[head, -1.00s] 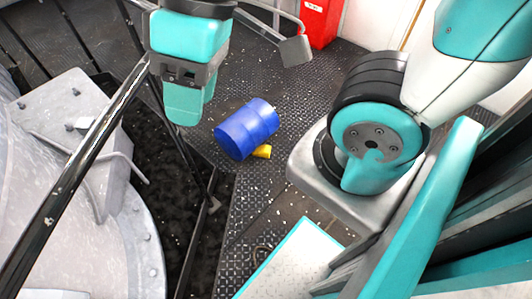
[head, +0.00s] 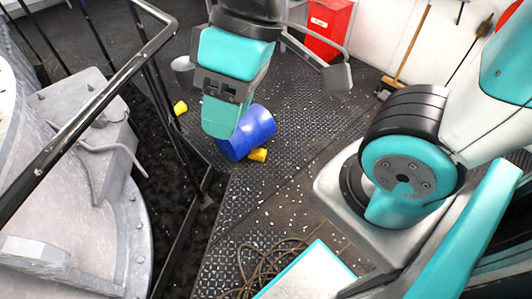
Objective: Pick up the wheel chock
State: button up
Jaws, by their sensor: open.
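Two small yellow pieces that look like wheel chocks lie on the dark deck. One yellow chock (head: 257,155) sits against the near right side of a blue barrel (head: 255,130) lying on its side. The other yellow piece (head: 180,107) lies to the left, apart from the visible part of the barrel, near the railing. My gripper (head: 260,72) is at the upper middle, with its grey finger pads spread wide on either side of my teal arm link. It looks empty and above the deck. The arm link hides part of the barrel and the space between the pads.
A black railing (head: 103,97) and a large grey machine housing (head: 90,215) stand at the left. A red box (head: 330,32) and a broom (head: 405,50) are at the back. A coiled hose (head: 262,262) lies near the front. The deck right of the barrel is clear.

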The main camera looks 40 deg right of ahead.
aim_at(260, 155)
jog(key=z, duration=0.3)
jog(key=i, duration=1.1)
jog(key=u, duration=0.3)
